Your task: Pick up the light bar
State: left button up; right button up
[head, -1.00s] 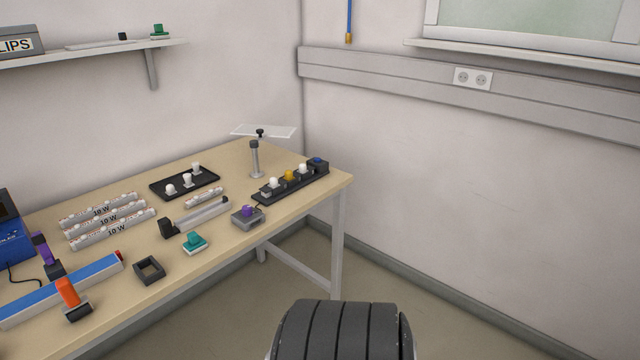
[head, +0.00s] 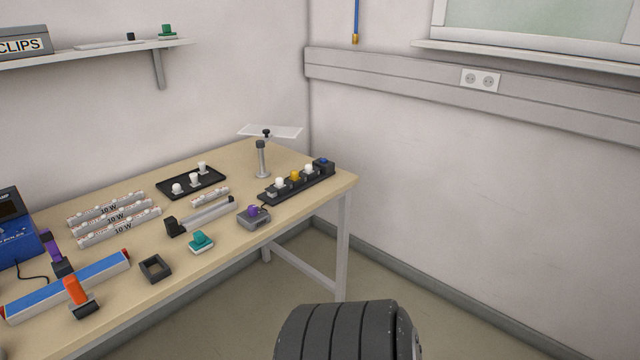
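A shorter bar of similar look (head: 210,197) lies farther right, in front of a black tray. I cannot tell which bar the task means. Neither of my grippers is in view.

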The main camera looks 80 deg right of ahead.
aim_at(93, 238)
jog(key=z, duration=1.35)
jog(key=i+l, duration=0.2)
jog(key=i+z, duration=0.05)
